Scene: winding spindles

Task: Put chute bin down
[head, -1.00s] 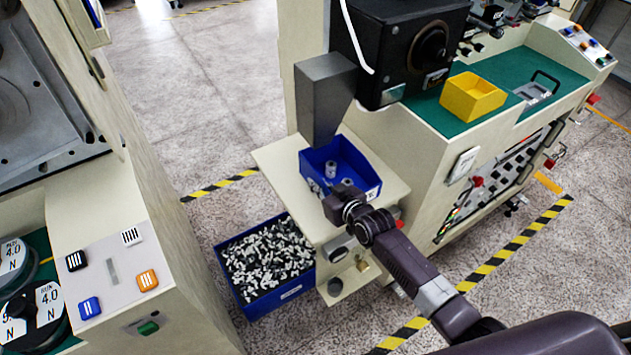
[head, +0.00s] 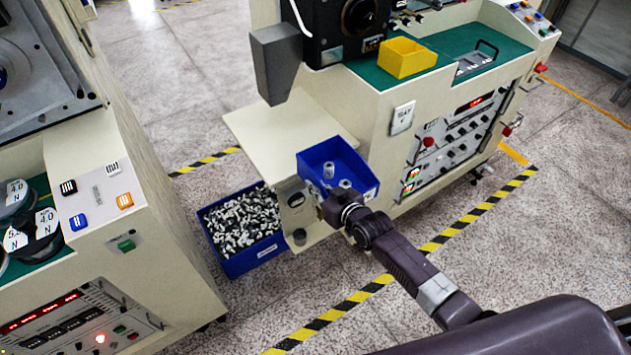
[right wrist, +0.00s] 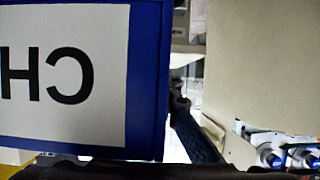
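The chute bin (head: 365,181) is a small blue open box, held level at the front right of the cream shelf under the chute. At least one small grey cylindrical piece (head: 328,170) stands in it. My right gripper (head: 339,201) is at the bin's near wall and appears shut on it; its fingertips are hidden in the head view. In the right wrist view the bin (right wrist: 146,80) fills the left side, its white label upside down, with a dark finger (right wrist: 192,132) beside it. My left gripper is out of view.
The cream shelf (head: 270,125) is bare under the grey chute (head: 274,65). A larger blue crate (head: 240,263) of black and white parts stands on the floor below. A yellow bin (head: 405,58) sits on the green worktop. Another machine (head: 150,190) stands at left.

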